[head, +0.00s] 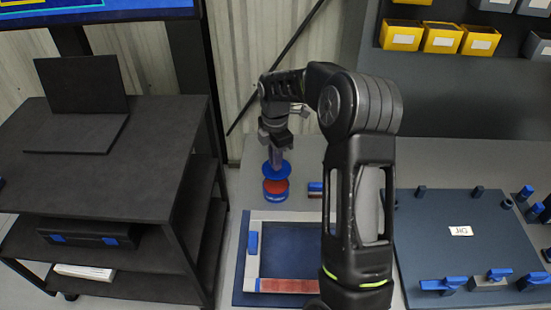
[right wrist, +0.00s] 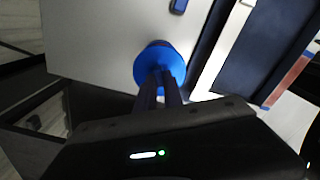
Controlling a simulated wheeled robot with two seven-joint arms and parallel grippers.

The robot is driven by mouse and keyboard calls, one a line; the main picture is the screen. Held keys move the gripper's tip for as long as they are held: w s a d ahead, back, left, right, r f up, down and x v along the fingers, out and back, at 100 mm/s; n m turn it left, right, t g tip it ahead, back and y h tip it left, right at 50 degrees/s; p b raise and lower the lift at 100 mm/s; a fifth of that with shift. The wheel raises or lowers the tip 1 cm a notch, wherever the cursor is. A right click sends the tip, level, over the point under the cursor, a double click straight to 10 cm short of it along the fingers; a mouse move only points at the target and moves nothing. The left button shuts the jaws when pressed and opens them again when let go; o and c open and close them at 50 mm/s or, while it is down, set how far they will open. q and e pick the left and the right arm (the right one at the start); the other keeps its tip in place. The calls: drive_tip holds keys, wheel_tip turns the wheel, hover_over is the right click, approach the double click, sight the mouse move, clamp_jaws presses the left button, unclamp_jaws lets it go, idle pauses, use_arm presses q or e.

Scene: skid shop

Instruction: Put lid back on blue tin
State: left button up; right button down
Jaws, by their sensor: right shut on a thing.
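The blue tin (head: 275,196) stands on the grey bench near its left edge, and red shows at its top. The round blue lid (head: 284,171) is just above the tin, held by my right gripper (head: 275,157). The gripper is shut on the lid and points down. A narrow red band shows between lid and tin, so the lid looks a little above or tilted over it. In the right wrist view the lid (right wrist: 160,62) is at the fingertips and hides most of the tin. My left gripper is not in view.
A blue-bottomed frame (head: 255,215) lies in front of the tin. A jig board (head: 425,225) with blue clamps fills the right. A black cart (head: 165,190) with a laptop stands left.

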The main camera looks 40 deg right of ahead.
drive_tip(key=shift+f, duration=0.1)
drive_tip(key=shift+f+b, duration=2.2)
drive_tip(key=shift+f, duration=0.9)
drive_tip(key=shift+f, duration=0.15)
drive_tip(key=c, duration=1.4)
unclamp_jaws()
drive_tip(key=shift+o, duration=0.4)
drive_tip(key=o, duration=0.4)
